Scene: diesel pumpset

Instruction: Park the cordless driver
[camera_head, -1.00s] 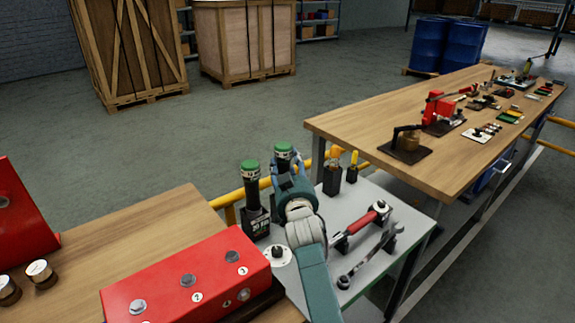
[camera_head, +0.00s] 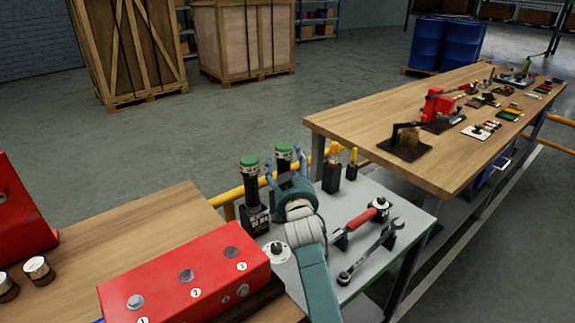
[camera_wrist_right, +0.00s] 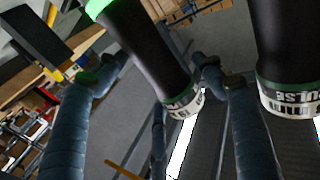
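Two cordless drivers with black bodies and green ends stand upright on the grey side table (camera_head: 375,200). The left driver (camera_head: 250,185) sits in a black labelled holder (camera_head: 256,220). The other driver (camera_head: 284,152) is behind my right gripper (camera_head: 286,170), which hides its lower part and whatever it stands in. My right gripper's blue fingers are spread on both sides of this driver. In the right wrist view, the driver's black body (camera_wrist_right: 150,50) lies between the fingers with gaps visible. The other driver (camera_wrist_right: 280,55) is outside the right finger. My left gripper is out of view.
A red-handled tool (camera_head: 362,222) and a wrench (camera_head: 370,255) lie on supports right of my right arm. Small yellow-handled tools (camera_head: 334,170) stand behind. A red block with numbered bolts (camera_head: 185,280) is at the left front. A yellow rail runs behind the grey table.

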